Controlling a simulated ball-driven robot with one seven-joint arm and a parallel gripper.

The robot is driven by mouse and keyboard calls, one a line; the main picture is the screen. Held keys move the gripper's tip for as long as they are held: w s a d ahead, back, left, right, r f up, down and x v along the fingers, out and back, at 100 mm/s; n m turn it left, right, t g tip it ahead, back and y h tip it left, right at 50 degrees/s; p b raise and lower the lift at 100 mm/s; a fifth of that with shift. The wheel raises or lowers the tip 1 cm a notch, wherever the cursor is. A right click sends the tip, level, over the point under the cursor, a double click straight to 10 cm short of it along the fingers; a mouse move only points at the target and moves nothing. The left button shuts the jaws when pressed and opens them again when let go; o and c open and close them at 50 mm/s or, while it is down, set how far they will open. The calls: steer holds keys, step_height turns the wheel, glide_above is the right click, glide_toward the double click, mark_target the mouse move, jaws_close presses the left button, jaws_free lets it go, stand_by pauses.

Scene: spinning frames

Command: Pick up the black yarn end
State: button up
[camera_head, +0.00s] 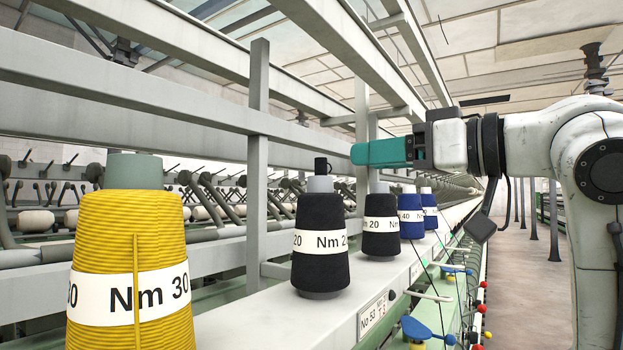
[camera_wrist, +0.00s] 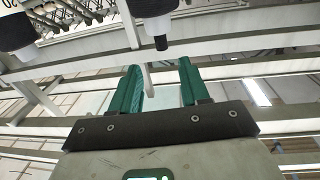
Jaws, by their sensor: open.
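The nearer black yarn cone (camera_head: 320,265) stands upright on the pale machine rail, with a white "Nm 20" band and a grey tip. A small black piece (camera_head: 321,165), apparently the yarn end, sits on top of that tip. My gripper (camera_head: 356,153) is at the right of this piece and slightly higher in the head view, teal fingers pointing left. In the wrist view, the fingers of my gripper (camera_wrist: 160,66) are apart with nothing between them. A black piece (camera_wrist: 160,43) on a pale tip shows just beyond the gap, apart from the fingers.
A yellow cone (camera_head: 130,245) stands at the near left. Another black cone (camera_head: 381,240) and blue cones (camera_head: 411,222) stand farther along the rail (camera_head: 345,305). Grey uprights (camera_head: 257,180) and overhead beams run behind and above the cones. An aisle (camera_head: 515,270) lies to the right.

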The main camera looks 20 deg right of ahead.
mark_target(326, 159)
steer(key=p+x, duration=0.2)
steer(key=x, duration=0.2)
steer(key=p+x, duration=0.2)
steer(key=x, duration=0.3)
steer(key=shift+a+r, duration=0.15)
steer(key=shift+r, duration=0.05)
steer(key=shift+w+a+f, duration=0.1)
steer(key=shift+w+a, duration=0.05)
steer(key=shift+w, duration=0.1)
jaws_close()
